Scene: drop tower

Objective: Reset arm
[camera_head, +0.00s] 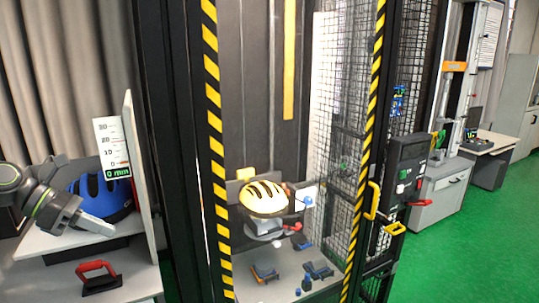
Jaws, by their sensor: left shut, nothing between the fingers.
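My left gripper (97,225) comes in from the left edge, low in the head view. Its grey fingers are shut with nothing between them. It hangs in front of a blue helmet (103,196), which sits on the upper shelf of a white stand, and hides part of it. My right gripper is not in view. A yellow helmet with black stripes (263,196) sits on a mount inside the drop tower, well to the right of my left gripper.
The tower's frame has yellow-black striped posts (217,150) and mesh walls. A red-handled tool (98,277) lies on the lower shelf (140,283). Green floor (450,250) is clear at right.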

